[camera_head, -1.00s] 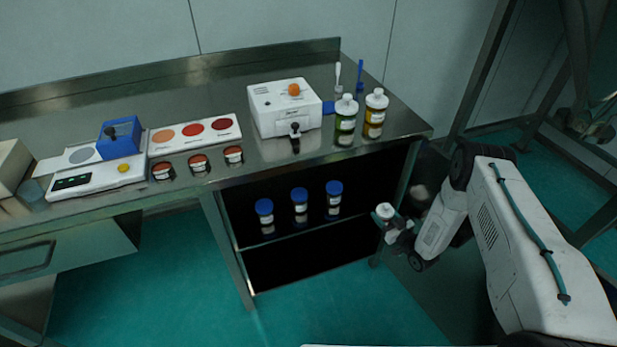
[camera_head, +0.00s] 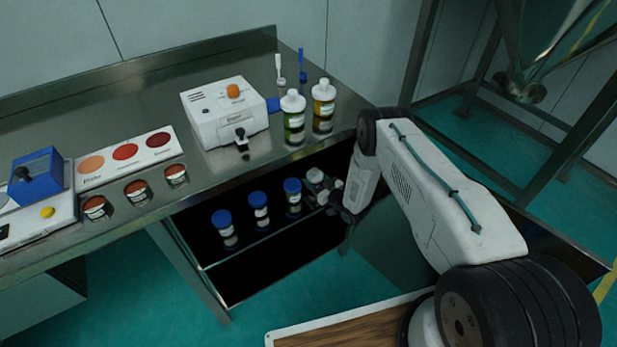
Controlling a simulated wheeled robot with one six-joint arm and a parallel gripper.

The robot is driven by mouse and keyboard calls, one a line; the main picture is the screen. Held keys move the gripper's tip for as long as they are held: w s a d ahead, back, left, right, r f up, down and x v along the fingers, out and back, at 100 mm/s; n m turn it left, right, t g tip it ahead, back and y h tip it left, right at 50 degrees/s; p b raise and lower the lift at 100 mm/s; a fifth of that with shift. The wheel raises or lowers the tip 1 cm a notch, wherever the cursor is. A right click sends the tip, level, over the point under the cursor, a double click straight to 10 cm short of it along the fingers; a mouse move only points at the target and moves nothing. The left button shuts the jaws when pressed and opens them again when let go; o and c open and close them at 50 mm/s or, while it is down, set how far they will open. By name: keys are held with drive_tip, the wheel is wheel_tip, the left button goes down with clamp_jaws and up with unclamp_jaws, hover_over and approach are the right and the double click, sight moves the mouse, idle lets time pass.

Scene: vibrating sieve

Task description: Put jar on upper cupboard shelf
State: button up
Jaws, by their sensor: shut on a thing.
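My gripper (camera_head: 328,190) is at the right end of the cupboard opening under the steel bench. It is shut on a small jar with a white lid (camera_head: 315,176), held upright near shelf height. The jar's lower part is mostly hidden. The upper cupboard shelf (camera_head: 247,243) carries several blue-lidded jars in a row. The rightmost blue-lidded jar (camera_head: 292,186) stands just left of the held jar; I cannot tell whether they touch.
On the bench top stand a white device (camera_head: 224,112), a green bottle (camera_head: 293,118), a yellow bottle (camera_head: 323,100), small open-topped pots (camera_head: 136,193) and a colour card (camera_head: 128,157). A metal frame (camera_head: 552,165) stands at right. The bench edge overhangs the cupboard opening.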

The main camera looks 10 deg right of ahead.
drive_tip(key=shift+w+f, duration=0.25)
drive_tip(key=shift+w, duration=0.05)
drive_tip(key=shift+d, duration=0.1)
drive_tip(key=shift+f, duration=0.1)
drive_tip(key=o, duration=1.1)
drive_tip(key=shift+s, duration=0.1)
drive_tip(key=v, duration=1.1)
drive_tip(key=shift+s+d, duration=0.1)
drive_tip(key=shift+s, duration=0.3)
